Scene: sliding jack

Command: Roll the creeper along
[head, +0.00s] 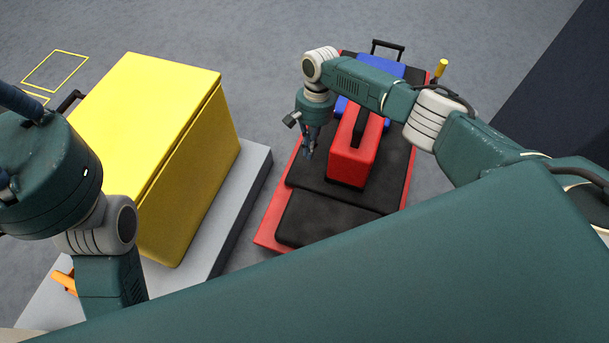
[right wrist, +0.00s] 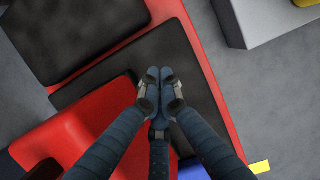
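The creeper (head: 270,226) is a low red frame with black pads on the grey floor, right of centre in the head view. Its red edge and pads fill much of the right wrist view (right wrist: 218,110). A red toolbox (head: 349,166) with a dark handle stands on it, with a blue case (head: 381,66) behind. My right gripper (head: 308,156) points down over the creeper's left side, beside the toolbox. Its fingertips (right wrist: 160,74) are together with nothing visible between them; I cannot tell whether they touch the pad. My left gripper (head: 20,103) shows only partly at the left edge.
A large yellow box (head: 190,175) stands on a grey platform (head: 248,180) left of the creeper, with a narrow floor gap between. A black handle (head: 388,46) and a yellow-topped post (head: 440,69) rise at the creeper's far end. Open floor lies beyond; a dark block (head: 555,100) is at right.

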